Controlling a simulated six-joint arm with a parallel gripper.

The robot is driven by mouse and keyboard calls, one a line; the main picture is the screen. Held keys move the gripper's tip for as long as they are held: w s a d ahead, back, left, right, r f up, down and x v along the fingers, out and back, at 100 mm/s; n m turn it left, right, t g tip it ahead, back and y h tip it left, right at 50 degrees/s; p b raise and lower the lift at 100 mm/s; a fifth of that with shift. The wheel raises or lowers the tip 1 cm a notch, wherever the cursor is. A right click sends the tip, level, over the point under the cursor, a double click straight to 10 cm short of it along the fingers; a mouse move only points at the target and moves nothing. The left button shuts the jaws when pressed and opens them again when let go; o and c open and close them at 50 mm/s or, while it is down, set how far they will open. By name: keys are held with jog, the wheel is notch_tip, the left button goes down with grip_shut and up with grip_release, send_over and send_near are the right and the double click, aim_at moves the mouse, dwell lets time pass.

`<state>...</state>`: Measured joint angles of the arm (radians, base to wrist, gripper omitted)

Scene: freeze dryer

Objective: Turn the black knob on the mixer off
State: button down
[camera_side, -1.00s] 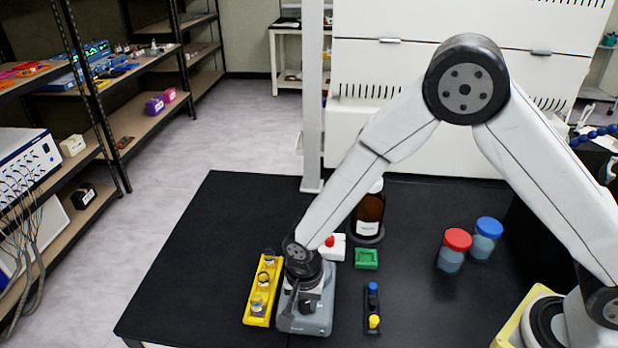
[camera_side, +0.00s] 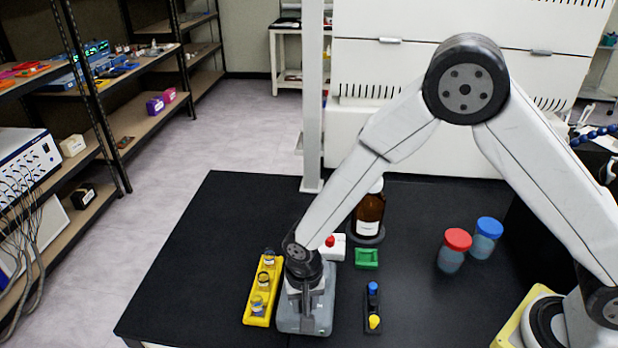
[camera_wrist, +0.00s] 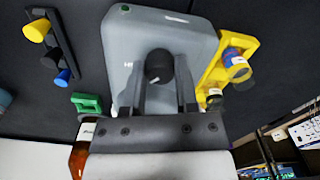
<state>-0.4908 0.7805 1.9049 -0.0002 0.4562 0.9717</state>
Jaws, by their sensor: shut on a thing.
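The mixer is a grey box (camera_side: 316,314) on the black table in the side view, below the end of my arm. In the wrist view the mixer (camera_wrist: 192,45) fills the upper middle, with its round black knob (camera_wrist: 159,66) on top. My gripper (camera_wrist: 160,76) points at the mixer, with one finger on each side of the knob, and is shut on it. In the side view my gripper (camera_side: 304,296) is over the mixer and the knob is hidden behind it.
A yellow rack (camera_side: 252,309) with several vials stands close to the mixer's left. A small black rack (camera_side: 373,309) with blue and yellow caps is to the right. Behind are a green holder (camera_side: 366,259), a white box with a red button (camera_side: 334,252) and a brown bottle (camera_side: 369,214).

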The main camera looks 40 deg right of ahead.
jog(key=n, duration=0.4)
jog(key=shift+n, duration=0.3)
jog(key=n, duration=1.5)
jog(key=shift+c, duration=1.8)
grip_release()
jog(key=shift+r, duration=0.1)
jog(key=shift+r, duration=3.85)
